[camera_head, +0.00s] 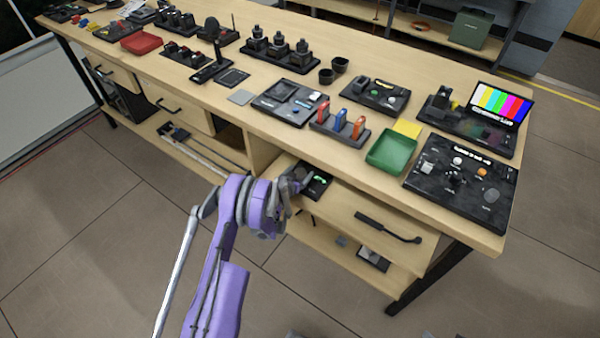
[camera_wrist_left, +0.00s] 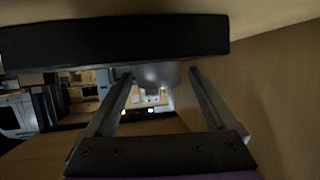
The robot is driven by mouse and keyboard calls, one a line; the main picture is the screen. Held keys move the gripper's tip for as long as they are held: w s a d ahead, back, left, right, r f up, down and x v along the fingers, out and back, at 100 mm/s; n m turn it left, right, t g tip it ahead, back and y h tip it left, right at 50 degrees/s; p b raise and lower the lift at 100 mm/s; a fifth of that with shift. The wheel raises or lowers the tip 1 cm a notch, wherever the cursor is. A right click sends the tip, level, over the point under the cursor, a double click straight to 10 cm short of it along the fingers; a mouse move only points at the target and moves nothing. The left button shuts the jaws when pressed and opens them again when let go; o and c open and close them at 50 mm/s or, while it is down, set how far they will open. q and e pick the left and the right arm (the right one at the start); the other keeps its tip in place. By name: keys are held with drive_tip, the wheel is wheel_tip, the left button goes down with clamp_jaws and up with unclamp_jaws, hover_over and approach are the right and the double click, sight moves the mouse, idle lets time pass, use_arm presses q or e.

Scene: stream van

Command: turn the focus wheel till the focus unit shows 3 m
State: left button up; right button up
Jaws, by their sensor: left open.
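A small black unit with a green readout (camera_head: 319,182) sits in the recess below the bench top, just right of my left gripper (camera_head: 299,183); it looks like the focus unit. Its readout is too small to read. My left gripper is open. In the left wrist view a smooth grey rounded part (camera_wrist_left: 156,75), possibly the focus wheel, shows between the tips of its two fingers. I cannot tell whether the fingers touch it. A black bar (camera_wrist_left: 110,42) crosses the top of that view. My right gripper is not in view.
The wooden bench top (camera_head: 240,120) lies above my left gripper. A drawer front with a black handle (camera_head: 388,228) is to its right, and a lower shelf (camera_head: 325,250) is below. A green tray (camera_head: 391,151) and a black control panel (camera_head: 460,184) stand on the bench.

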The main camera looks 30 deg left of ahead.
use_arm(q)
drive_tip(key=v, duration=1)
drive_tip(key=shift+s, duration=0.3)
drive_tip(key=shift+r, duration=0.15)
drive_tip(key=s+d+r+m+g+h, duration=0.15)
drive_tip(key=s+d+r, duration=0.25)
drive_tip(key=d+r, duration=0.4)
drive_tip(key=s+d+r+g+h, duration=0.2)
drive_tip(key=s+d+r+g, duration=0.15)
drive_tip(key=d+r, duration=0.5)
drive_tip(key=s+d+r+g+y, duration=0.1)
drive_tip(key=s+d+r+g, duration=0.1)
drive_tip(key=s, duration=1)
drive_tip(key=s+d+r+g+y, duration=0.1)
drive_tip(key=s+d+r, duration=0.1)
drive_tip(key=s, duration=0.9)
wheel_tip(320, 180, up, 11)
drive_tip(key=w+p, duration=0.1)
drive_tip(key=p, duration=0.8)
drive_tip(key=shift+w+a+f+p, duration=0.2)
drive_tip(key=shift+w+a+p, duration=0.1)
drive_tip(key=shift+w, duration=0.1)
